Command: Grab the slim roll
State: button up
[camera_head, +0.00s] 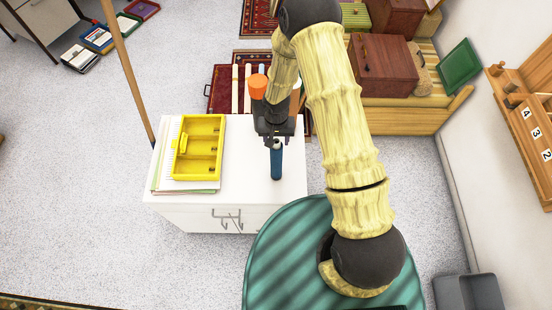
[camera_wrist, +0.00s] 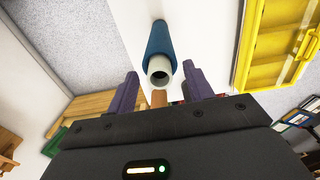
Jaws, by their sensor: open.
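A slim blue roll (camera_head: 277,164) with a pale open end is over the white cabinet top (camera_head: 243,185), near its right side. My gripper (camera_head: 275,139) is just behind the roll's end in the head view. In the wrist view my gripper (camera_wrist: 160,84) has its fingers wide apart with nothing clamped. Whether a finger touches the roll cannot be told.
A yellow compartment tray (camera_head: 200,148) lies on papers at the cabinet's left. An orange cylinder (camera_head: 258,87) and pale rolls (camera_head: 235,88) show behind my gripper. A wooden pole (camera_head: 128,70) leans at the left. A brown chest (camera_head: 381,69) sits behind, right. Open floor (camera_head: 70,180) lies left.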

grip_shut()
dwell(0.3)
jog(key=shift+r, duration=0.15)
notch_tip(320, 180, up, 28)
jog(key=b, duration=0.6)
